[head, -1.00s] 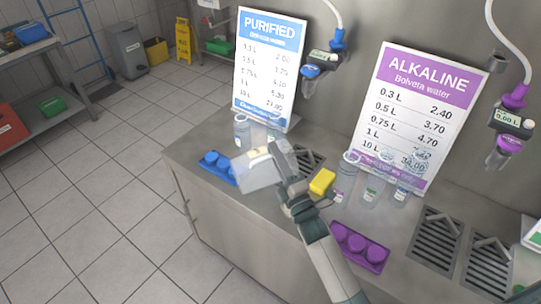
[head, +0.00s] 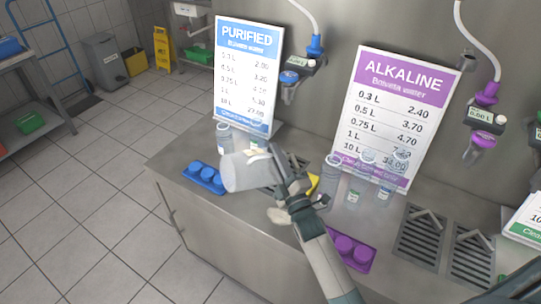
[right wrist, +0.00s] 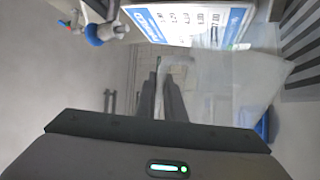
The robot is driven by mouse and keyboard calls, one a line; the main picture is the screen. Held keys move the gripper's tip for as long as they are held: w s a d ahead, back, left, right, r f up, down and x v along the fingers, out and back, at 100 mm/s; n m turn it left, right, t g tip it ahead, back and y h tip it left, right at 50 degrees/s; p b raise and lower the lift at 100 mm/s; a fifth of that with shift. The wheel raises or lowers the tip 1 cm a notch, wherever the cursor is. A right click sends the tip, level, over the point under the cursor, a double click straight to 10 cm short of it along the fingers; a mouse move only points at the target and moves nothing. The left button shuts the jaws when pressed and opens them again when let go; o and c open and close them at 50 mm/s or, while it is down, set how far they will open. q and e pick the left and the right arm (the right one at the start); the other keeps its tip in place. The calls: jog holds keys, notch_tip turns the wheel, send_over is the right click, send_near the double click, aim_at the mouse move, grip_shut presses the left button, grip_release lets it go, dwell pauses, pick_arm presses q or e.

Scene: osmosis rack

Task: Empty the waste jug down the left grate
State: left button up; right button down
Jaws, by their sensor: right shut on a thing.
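The waste jug (head: 245,171), a pale translucent container, is held above the counter near its front left part and looks tipped to the side. It also shows in the right wrist view (right wrist: 230,75). My right gripper (head: 277,163) is shut on the jug's handle; in the right wrist view the dark fingers (right wrist: 163,95) meet the handle loop. The left grate (head: 298,160) is a dark slotted drain just behind and right of the jug, partly hidden by the gripper. Whether liquid is in the jug, I cannot tell. My left gripper is not in view.
A blue holder (head: 205,178) is left of the jug, a purple holder (head: 350,252) right of my arm. Clear bottles (head: 331,172) stand behind. A yellow block (head: 313,184) is partly hidden by my arm. More grates (head: 422,235) lie right.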

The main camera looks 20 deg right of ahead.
jog(key=shift+w+d+r+m+h+p, duration=0.15)
jog(key=shift+d+m+h+p, duration=0.2)
jog(key=shift+d+m, duration=0.5)
jog(key=shift+w+d+m+h+p, duration=0.1)
jog(key=shift+d+m+h+p, duration=0.1)
jog(key=shift+d+m+h, duration=0.45)
jog(key=shift+d, duration=0.25)
dwell(1.1)
jog(key=shift+a+y+b, duration=0.35)
jog(key=shift+y+b, duration=0.05)
jog(key=shift+b, duration=0.15)
jog(key=a+n+b, duration=0.1)
jog(key=b, duration=0.1)
jog(key=a+n+b, duration=0.1)
jog(key=a, duration=0.1)
jog(key=shift+s+f+n+y+b, duration=0.2)
jog(key=shift+f+n+y+b, duration=0.2)
jog(key=shift+s+a+r+n+t+y+b, duration=0.15)
jog(key=shift+a+n+t+y+b, duration=0.25)
jog(key=shift+a+n+b, duration=0.35)
jog(key=shift+r, duration=0.1)
jog(key=shift+a, duration=0.1)
